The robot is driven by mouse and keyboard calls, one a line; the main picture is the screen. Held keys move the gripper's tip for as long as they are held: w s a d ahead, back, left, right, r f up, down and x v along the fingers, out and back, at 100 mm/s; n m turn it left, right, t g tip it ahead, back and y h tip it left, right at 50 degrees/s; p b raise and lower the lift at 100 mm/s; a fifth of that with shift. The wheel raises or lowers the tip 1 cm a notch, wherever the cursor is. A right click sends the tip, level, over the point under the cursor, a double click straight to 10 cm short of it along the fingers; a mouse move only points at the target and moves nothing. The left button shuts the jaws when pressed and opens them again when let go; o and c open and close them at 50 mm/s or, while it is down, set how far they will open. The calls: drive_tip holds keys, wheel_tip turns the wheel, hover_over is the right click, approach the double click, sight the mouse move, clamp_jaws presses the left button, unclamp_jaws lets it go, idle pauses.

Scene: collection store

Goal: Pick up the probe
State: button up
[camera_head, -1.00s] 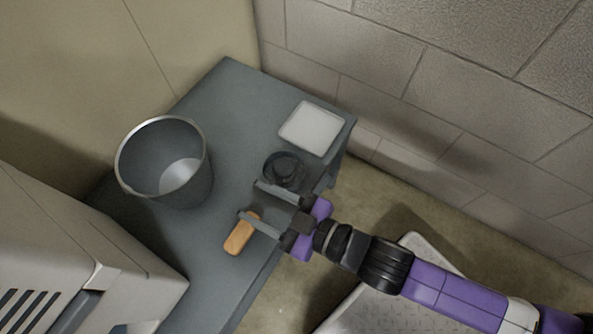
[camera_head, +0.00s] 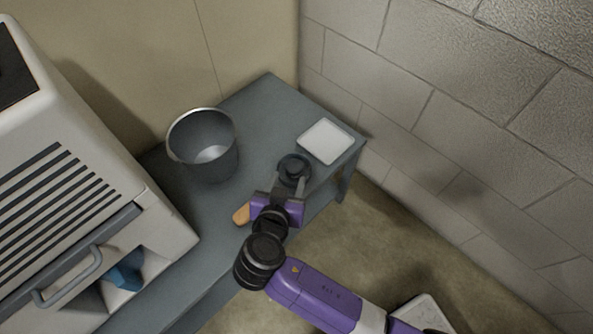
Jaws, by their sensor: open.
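An orange-tan rounded piece (camera_head: 241,214) lies on the grey table, just left of my gripper's base and partly hidden by it. It may be the probe or its handle; I cannot tell for sure. My gripper (camera_head: 288,181) is open over the table near its right edge, with its fingers pointing up the picture. A black round object (camera_head: 294,164) lies at the fingertips, and one finger overlaps it in the picture. I cannot tell whether they touch. Nothing is seen held.
The grey table (camera_head: 262,105) also bears a metal bucket (camera_head: 207,150) and a white square dish (camera_head: 326,141). A large pale machine with slats (camera_head: 150,215) stands at the left. A block wall (camera_head: 450,120) is on the right. Bare tabletop lies between bucket and dish.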

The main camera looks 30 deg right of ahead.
sight(293, 170)
drive_tip(key=b+x, duration=0.1)
drive_tip(key=x, duration=0.2)
drive_tip(key=b+x, duration=0.1)
drive_tip(key=x, duration=0.2)
drive_tip(key=shift+s+f, duration=0.1)
drive_tip(key=shift+f, duration=0.35)
drive_tip(key=shift+w+d+f, duration=0.2)
drive_tip(key=shift+w+d, duration=0.15)
drive_tip(key=shift+w, duration=0.15)
drive_tip(key=shift+c, duration=0.4)
clamp_jaws()
drive_tip(key=shift+r, duration=0.1)
